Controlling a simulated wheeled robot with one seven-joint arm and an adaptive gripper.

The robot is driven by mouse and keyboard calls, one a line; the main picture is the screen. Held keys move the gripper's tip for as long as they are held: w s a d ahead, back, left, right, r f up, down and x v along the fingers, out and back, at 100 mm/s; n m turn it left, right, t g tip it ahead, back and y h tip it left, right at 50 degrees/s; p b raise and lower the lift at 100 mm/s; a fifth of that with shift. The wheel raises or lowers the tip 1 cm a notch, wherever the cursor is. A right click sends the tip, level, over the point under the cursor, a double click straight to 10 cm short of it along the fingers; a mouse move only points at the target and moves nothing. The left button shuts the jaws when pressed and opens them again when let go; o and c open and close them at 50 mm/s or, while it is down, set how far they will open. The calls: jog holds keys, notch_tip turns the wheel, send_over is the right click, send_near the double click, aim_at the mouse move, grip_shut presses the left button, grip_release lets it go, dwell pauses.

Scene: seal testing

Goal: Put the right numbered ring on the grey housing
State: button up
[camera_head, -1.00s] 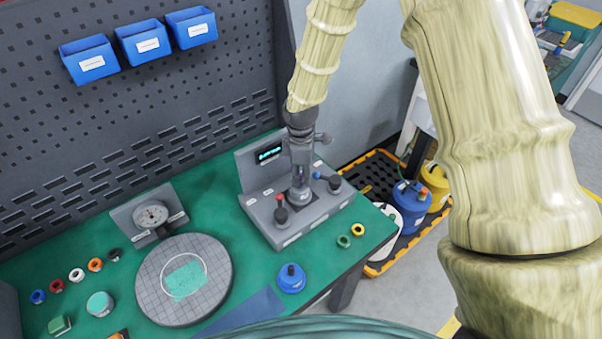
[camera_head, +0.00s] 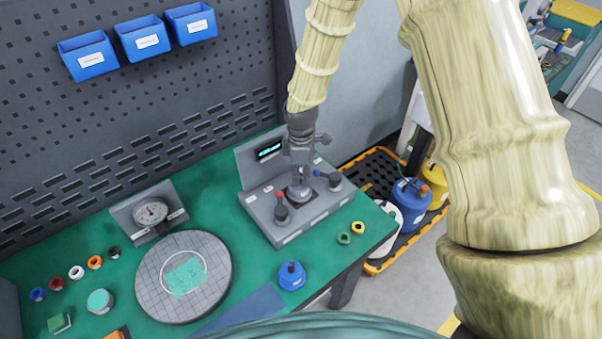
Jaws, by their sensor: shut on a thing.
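My gripper (camera_head: 299,167) points down over the grey test station (camera_head: 312,216) at the back right of the green bench. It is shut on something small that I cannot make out. A small grey cylindrical part (camera_head: 299,192), which looks like the housing, stands on the station directly below the fingers. I cannot tell whether the held thing touches it. Small coloured ring-like parts lie in a row at the left, among them a red one (camera_head: 57,285), a white one (camera_head: 76,272) and an orange one (camera_head: 95,262). A green one (camera_head: 344,238) and a yellow one (camera_head: 358,228) lie at the right. No numbers are readable.
A round gridded plate (camera_head: 151,294) with a teal cloth lies left of the station, near a dial gauge (camera_head: 151,212). A blue container (camera_head: 291,276) stands in front of the station. The pegboard (camera_head: 130,130) with blue bins closes off the back.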

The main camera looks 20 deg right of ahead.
jog(key=shift+f, duration=0.65)
dwell(1.2)
jog(key=o, duration=0.9)
jog(key=shift+r+p, duration=3.05)
jog(key=shift+r, duration=1.45)
